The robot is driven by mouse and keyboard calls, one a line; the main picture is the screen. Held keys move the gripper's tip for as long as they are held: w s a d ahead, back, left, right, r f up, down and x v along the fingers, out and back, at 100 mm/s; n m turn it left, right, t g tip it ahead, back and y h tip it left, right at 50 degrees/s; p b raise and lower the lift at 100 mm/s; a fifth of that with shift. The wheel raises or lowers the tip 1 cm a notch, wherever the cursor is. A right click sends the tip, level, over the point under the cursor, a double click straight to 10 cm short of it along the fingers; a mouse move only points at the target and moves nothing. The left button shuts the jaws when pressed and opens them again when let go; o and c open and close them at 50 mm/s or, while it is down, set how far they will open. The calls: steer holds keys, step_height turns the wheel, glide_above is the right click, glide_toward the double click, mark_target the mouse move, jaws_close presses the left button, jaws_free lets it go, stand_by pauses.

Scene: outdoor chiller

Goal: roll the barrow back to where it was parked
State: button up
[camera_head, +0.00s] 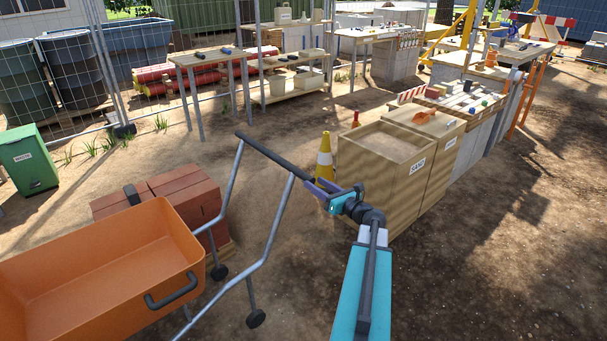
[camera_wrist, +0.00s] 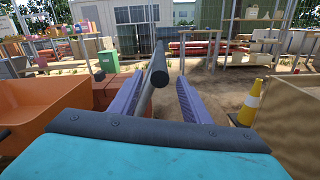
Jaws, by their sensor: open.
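The orange barrow (camera_head: 95,275) stands at the lower left of the head view, with grey metal legs and small black wheels. Its tray also shows at the left of the wrist view (camera_wrist: 40,105). Its dark push handle (camera_head: 270,157) runs across the top of the frame. My gripper (camera_head: 326,191) is open at the handle's near right end. In the wrist view the handle's dark end (camera_wrist: 158,77) lies between my two purple fingers (camera_wrist: 158,102), with gaps on both sides. The barrow tray appears empty where visible.
A brick stack (camera_head: 185,200) is beyond the barrow. A yellow-white cone (camera_head: 325,160) and the wooden sand bin (camera_head: 375,185) stand close to my gripper. A green bin (camera_head: 29,160) is at the left. Bare dirt lies open at the lower right.

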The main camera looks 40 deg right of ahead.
mark_target(302, 175)
steer(key=w, duration=0.8)
steer(key=shift+w+d+p, duration=0.3)
steer(key=shift+d, duration=0.05)
steer(key=shift+c, duration=0.4)
jaws_close()
stand_by(0.7)
